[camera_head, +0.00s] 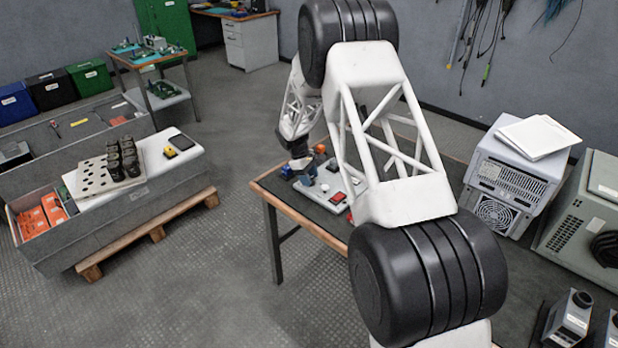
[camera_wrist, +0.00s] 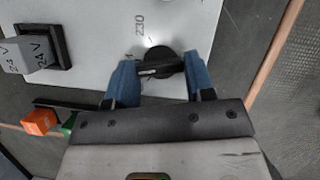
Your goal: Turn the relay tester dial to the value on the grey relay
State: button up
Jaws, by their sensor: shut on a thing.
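The relay tester (camera_wrist: 95,14) is a light panel on the table; it also shows in the head view (camera_head: 318,191), partly behind my arm. Its black dial (camera_wrist: 160,60) sits between the two blue fingers of my gripper (camera_wrist: 160,74), which are shut on its grip bar. The bar lies roughly crosswise in the wrist view. The printed mark "230" stands just above the dial; other scale marks are hidden or unclear. The grey relay (camera_wrist: 22,54) is at upper left of the wrist view, beside a black base, and its label appears to read 24 V. In the head view my gripper (camera_head: 305,172) is small.
An orange block (camera_wrist: 39,121) lies at lower left in the wrist view. The wooden table edge (camera_wrist: 275,55) runs along the right there. In the head view a red part (camera_head: 338,197) sits near the panel's front, and grey cabinets (camera_head: 515,170) stand right of the table.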

jog(key=shift+d+m+g, duration=0.1)
jog(key=shift+m+g, duration=0.4)
jog(key=shift+m, duration=0.8)
jog(key=shift+y, duration=0.3)
jog(key=o, duration=0.9)
jog(key=shift+w, duration=0.1)
jog(key=shift+v, duration=3.9)
